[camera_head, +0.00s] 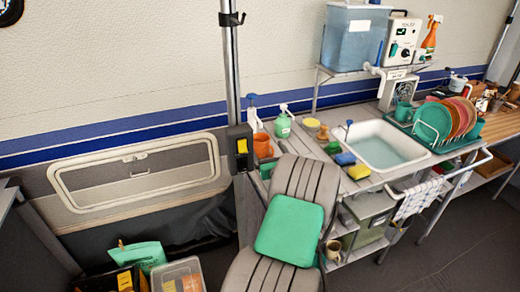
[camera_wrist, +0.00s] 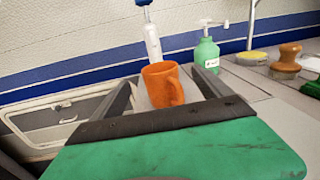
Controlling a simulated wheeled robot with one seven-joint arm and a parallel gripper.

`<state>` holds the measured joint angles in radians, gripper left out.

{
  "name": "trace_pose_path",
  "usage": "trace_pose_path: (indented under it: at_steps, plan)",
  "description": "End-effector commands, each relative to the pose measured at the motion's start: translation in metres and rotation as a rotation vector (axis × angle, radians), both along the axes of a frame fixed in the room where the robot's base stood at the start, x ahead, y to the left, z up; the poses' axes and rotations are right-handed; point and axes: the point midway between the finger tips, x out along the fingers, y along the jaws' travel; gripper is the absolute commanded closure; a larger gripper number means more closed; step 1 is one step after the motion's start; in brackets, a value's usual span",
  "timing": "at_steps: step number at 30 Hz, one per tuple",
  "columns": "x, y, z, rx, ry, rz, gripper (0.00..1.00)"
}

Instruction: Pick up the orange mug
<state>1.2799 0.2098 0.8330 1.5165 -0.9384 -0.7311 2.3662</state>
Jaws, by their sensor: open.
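The orange mug (camera_head: 262,145) stands on the left end of the grey counter in the head view. In the wrist view the orange mug (camera_wrist: 160,86) is near the middle, upright, with its handle on the right. My gripper (camera_wrist: 158,76) is open, with one grey finger on each side of the mug in the picture. I see no contact, and I cannot tell how far the mug is beyond the fingertips. The gripper's dark edge and green body fill the bottom of the wrist view and come up to the mug's base.
A white bottle with a blue top (camera_wrist: 151,36) stands behind the mug. A green pump bottle (camera_head: 283,124) is to its right. Sponges (camera_head: 358,171), a brush and a sink (camera_head: 385,150) lie farther right. A metal post (camera_head: 232,70) rises close to the mug's left.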

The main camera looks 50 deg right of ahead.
Motion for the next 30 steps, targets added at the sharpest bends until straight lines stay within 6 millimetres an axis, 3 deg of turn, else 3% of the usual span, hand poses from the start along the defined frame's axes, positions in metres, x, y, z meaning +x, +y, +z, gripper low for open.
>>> trace_pose_path:
  at_steps: [1,4,18,25,30]
  plan:
    - [0.000,0.000,-0.016,0.005,0.000,0.001,0.12]
    - [0.000,0.000,-0.033,0.002,0.000,0.000,0.12]
    - [0.059,-0.043,-0.027,-0.002,0.001,0.002,0.12]
    - [0.061,-0.044,-0.027,-0.001,0.001,0.001,0.12]
    - [0.061,-0.044,-0.027,-0.001,0.001,0.001,0.25]
